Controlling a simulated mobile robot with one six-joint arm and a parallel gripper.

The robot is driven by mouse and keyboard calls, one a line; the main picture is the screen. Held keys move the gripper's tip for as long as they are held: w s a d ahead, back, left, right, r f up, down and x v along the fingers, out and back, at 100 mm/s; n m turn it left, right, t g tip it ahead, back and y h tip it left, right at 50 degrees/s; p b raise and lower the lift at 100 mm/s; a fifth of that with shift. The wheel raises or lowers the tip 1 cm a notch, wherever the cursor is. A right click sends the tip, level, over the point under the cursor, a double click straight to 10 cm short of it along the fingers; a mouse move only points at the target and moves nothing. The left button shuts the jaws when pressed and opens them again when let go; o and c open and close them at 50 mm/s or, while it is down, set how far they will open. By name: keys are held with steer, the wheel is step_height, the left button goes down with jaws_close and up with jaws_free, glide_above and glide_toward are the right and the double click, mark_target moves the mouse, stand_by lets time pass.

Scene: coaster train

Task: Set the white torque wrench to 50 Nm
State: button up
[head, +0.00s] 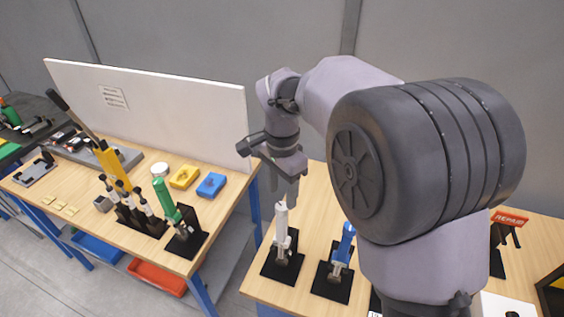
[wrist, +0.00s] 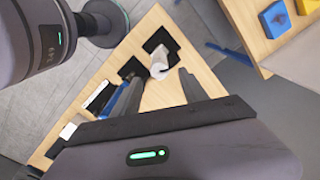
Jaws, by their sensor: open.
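The white torque wrench (head: 281,226) stands upright in a black stand (head: 283,262) near the left end of the right-hand bench. It also shows in the wrist view (wrist: 159,63), between and beyond the fingertips. My gripper (head: 286,190) is over the top of the white wrench and points down at it. In the wrist view my gripper (wrist: 160,86) is open, with nothing between its fingers. A gap to the wrench seems to remain, but its size is hard to tell. No torque setting can be read.
A blue wrench (head: 343,245) stands in its own black stand just right of the white one. The left bench (head: 205,258) holds a green wrench (head: 166,200), a yellow tool (head: 113,165) and several blocks. A gap separates the benches.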

mark_target(284, 207)
step_height(284, 207, up, 13)
steer(key=p, duration=0.3)
steer(key=shift+r, duration=0.15)
steer(key=s+d+f+n+t+y+b, duration=0.1)
steer(key=s+d+f+b, duration=0.4)
steer(key=s+f+b, duration=0.6)
steer(key=s+d+f+n+t+y+b, duration=0.1)
steer(key=s+d+f+n+t+b, duration=0.3)
steer(key=s+f+b, duration=0.7)
steer(key=shift+s+d+f+n+t, duration=0.3)
steer(key=shift+s+d+f+t, duration=0.15)
steer(key=shift+d+f, duration=0.4)
steer(key=shift+a+f, duration=0.1)
steer(key=shift+a, duration=0.05)
